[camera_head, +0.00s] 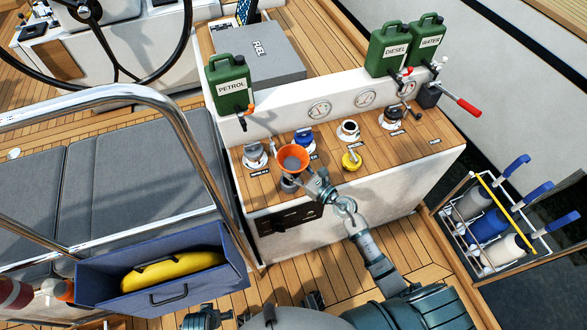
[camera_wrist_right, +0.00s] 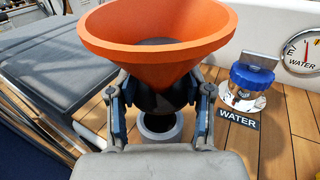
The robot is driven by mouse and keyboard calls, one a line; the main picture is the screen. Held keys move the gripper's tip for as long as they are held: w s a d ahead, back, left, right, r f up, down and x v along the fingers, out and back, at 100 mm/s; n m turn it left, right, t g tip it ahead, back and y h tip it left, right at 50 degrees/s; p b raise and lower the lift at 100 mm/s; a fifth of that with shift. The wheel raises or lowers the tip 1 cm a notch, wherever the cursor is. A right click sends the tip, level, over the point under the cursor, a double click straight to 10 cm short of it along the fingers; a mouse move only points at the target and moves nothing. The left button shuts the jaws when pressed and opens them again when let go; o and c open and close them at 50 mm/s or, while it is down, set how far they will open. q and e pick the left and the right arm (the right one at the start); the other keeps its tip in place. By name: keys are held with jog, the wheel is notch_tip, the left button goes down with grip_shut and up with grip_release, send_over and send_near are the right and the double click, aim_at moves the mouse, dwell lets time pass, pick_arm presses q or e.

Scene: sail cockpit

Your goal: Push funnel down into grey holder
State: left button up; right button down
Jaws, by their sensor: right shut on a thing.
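The orange funnel (camera_head: 293,157) is over the near edge of the wooden counter, its wide mouth facing up. My right gripper (camera_wrist_right: 160,98) is shut on the dark lower part of the funnel (camera_wrist_right: 158,38), with one finger on each side. The grey holder (camera_wrist_right: 160,125) is a round, dark-mouthed ring directly below the gripped part; it also shows under the funnel in the head view (camera_head: 288,185). The funnel's tip is hidden, so I cannot tell how far it sits in the holder.
On the wooden counter (camera_head: 375,180) are a blue-capped WATER filler (camera_wrist_right: 253,74), a yellow cap (camera_head: 351,161) and other fillers. The green PETROL can (camera_head: 229,87) stands on the ledge behind. A blue box (camera_head: 165,286) with a yellow bag is at lower left.

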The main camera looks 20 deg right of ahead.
jog(key=shift+a, duration=0.2)
jog(key=c, duration=0.7)
grip_release()
jog(key=shift+c, duration=0.2)
jog(key=shift+s+d, duration=0.3)
jog(key=shift+s, duration=0.05)
jog(key=b+v, duration=0.2)
jog(key=v, duration=0.8)
jog(key=shift+s, duration=0.1)
